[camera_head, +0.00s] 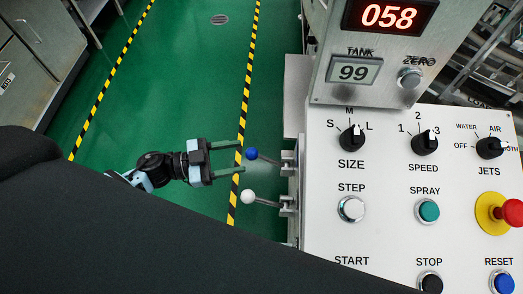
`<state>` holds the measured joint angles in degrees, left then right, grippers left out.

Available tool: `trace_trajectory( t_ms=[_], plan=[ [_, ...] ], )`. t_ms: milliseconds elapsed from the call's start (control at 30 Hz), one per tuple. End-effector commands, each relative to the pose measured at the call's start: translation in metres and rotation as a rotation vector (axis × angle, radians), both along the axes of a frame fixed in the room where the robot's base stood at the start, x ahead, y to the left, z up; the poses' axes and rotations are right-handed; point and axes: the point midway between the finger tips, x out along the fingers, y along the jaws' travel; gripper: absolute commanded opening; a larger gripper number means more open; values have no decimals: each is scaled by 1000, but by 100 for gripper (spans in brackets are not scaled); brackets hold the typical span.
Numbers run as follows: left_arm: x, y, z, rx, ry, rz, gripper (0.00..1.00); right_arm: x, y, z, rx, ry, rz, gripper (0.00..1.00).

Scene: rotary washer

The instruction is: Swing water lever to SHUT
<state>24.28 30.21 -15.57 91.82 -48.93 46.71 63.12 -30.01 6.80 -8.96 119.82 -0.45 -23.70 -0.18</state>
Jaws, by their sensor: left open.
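No label shows on either lever, so I cannot read which is the water lever or where SHUT is. My right gripper is not in view.
The white control panel (383,190) with knobs and buttons fills the right side, including a red emergency button (509,211). A display box (357,90) stands above it. Green floor with striped tape (246,85) is clear behind. A dark shape covers the lower left.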

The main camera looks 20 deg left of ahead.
Motion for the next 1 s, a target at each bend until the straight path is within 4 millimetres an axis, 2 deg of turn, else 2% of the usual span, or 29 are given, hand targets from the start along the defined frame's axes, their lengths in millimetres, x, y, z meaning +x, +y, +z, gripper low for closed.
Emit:
trace_trajectory(
  t_ms=[400, 600, 867, 1000],
  plan=[
    [30, -51, 0, -3, -1, 1, 53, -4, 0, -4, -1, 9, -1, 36],
    [35, -61, 0, -1, -1, 2, 53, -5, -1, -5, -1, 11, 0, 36],
    [35, -61, 0, -2, 0, 2, 53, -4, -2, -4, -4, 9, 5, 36],
    [35, -61, 0, -2, 0, 2, 35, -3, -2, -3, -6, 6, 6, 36]
  ],
)
